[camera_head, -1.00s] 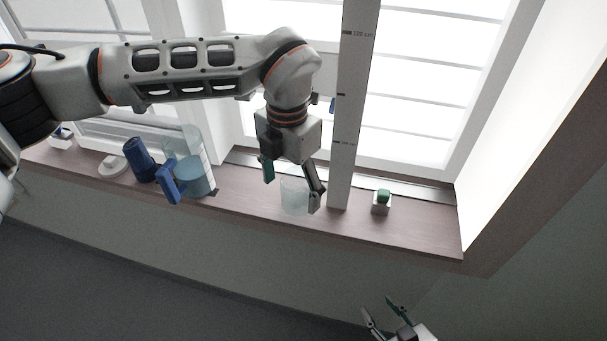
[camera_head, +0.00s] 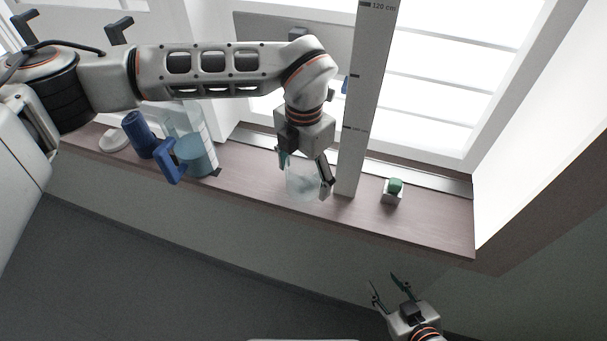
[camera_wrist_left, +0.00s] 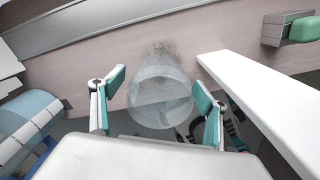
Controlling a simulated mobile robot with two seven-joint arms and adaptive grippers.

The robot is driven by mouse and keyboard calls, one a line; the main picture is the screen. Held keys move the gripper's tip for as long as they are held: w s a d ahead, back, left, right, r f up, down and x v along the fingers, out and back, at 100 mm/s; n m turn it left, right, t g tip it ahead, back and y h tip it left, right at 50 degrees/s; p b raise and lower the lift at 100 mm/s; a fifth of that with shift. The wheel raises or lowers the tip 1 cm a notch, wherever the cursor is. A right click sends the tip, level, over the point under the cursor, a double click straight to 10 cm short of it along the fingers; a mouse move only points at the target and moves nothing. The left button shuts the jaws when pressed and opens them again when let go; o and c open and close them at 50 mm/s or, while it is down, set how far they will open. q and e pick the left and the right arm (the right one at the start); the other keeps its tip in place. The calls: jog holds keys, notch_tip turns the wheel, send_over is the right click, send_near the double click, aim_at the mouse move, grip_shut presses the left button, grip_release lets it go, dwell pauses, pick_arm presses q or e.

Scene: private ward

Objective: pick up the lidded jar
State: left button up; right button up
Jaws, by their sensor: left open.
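The jar (camera_head: 303,186) is a clear, see-through cylinder standing upright on the window sill; I cannot make out its lid clearly. My left gripper (camera_head: 306,181) points down at it and is open, with a finger on each side of the jar. In the left wrist view, the jar (camera_wrist_left: 160,98) sits between the two teal-padded fingers (camera_wrist_left: 160,108), with gaps visible on both sides. My right gripper (camera_head: 390,283) is open and empty at the bottom of the head view, well away from the sill.
A tall white measuring post (camera_head: 352,150) stands close right of the jar.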

pick_arm(q)
jog(key=shift+f, duration=0.35)
jog(key=c, duration=1.2)
jog(key=shift+c, duration=0.2)
